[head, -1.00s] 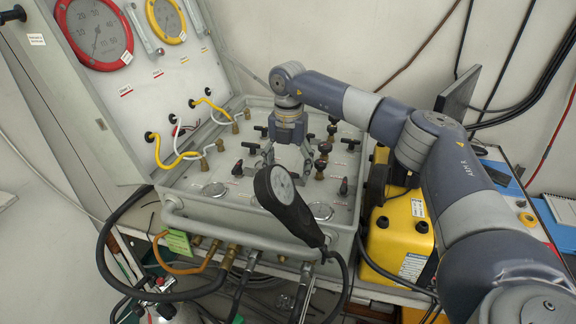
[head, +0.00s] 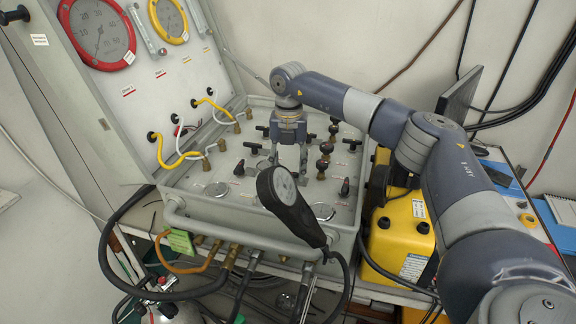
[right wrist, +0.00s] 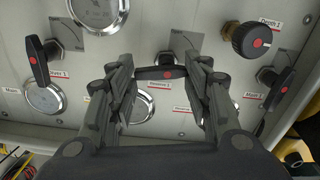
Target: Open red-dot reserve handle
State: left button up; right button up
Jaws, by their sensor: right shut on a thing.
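The red-dot reserve handle (right wrist: 160,73) is a black bar with a red dot at its middle. In the right wrist view it lies crosswise between the fingers of my right gripper (right wrist: 161,82), which is shut on its two ends. A small label below it seems to read "Reserve". In the head view my right gripper (head: 287,170) points down onto the grey panel (head: 205,212), and the fingers and the black gauge in front hide the handle there. My left gripper is not in view.
Other red-dot handles stand close by on the left (right wrist: 38,60) and right (right wrist: 280,90), with a round red-dot knob (right wrist: 254,41). A yellow case (head: 398,235) is at the right.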

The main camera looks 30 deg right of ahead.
jog(key=n, duration=0.4)
jog(key=n+p, duration=0.1)
jog(key=n, duration=0.2)
jog(key=shift+s+d+f, duration=0.1)
jog(key=shift+s+d, duration=0.05)
jog(key=shift+s, duration=0.2)
jog(key=n, duration=0.4)
jog(key=shift+s+n, duration=0.1)
jog(key=shift+n, duration=1.8)
jog(key=shift+r, duration=0.2)
jog(key=o, duration=1.2)
jog(key=shift+d+f, duration=0.1)
jog(key=shift+d, duration=0.05)
